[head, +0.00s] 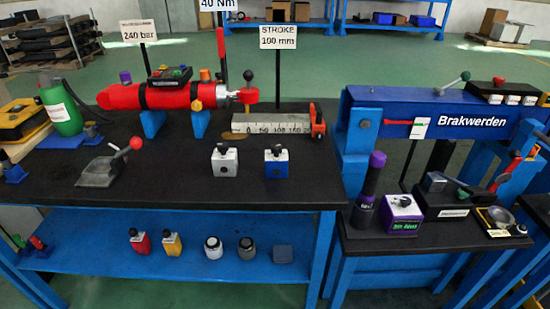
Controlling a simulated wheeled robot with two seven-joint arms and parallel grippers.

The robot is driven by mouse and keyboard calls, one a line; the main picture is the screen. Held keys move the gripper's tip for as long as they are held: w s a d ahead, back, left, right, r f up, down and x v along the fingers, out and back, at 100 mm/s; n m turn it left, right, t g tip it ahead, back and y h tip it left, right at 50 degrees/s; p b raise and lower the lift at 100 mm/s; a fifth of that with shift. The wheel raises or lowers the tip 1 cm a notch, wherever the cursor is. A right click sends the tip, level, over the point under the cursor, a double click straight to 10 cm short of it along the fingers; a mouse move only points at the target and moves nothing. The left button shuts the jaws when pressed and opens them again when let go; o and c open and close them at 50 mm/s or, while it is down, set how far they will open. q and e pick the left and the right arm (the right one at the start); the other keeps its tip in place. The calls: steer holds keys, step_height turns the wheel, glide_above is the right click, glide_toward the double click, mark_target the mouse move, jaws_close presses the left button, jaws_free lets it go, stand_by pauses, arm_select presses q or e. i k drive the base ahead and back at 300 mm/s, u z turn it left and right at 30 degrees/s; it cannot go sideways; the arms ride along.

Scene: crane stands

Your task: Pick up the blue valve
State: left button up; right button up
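Neither of my grippers is in view.
A red cylinder (168,97) on blue supports lies behind, with a ruler block (270,123). A grey pan (103,170) with a red-ended lever is at left. Several small items stand on the blue lower shelf (180,275). A lower table with a purple box (401,213) is at right.

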mark_target(274, 167)
steer(key=u, duration=2.3)
steer(key=i, duration=1.4)
steer(key=z, duration=2.95)
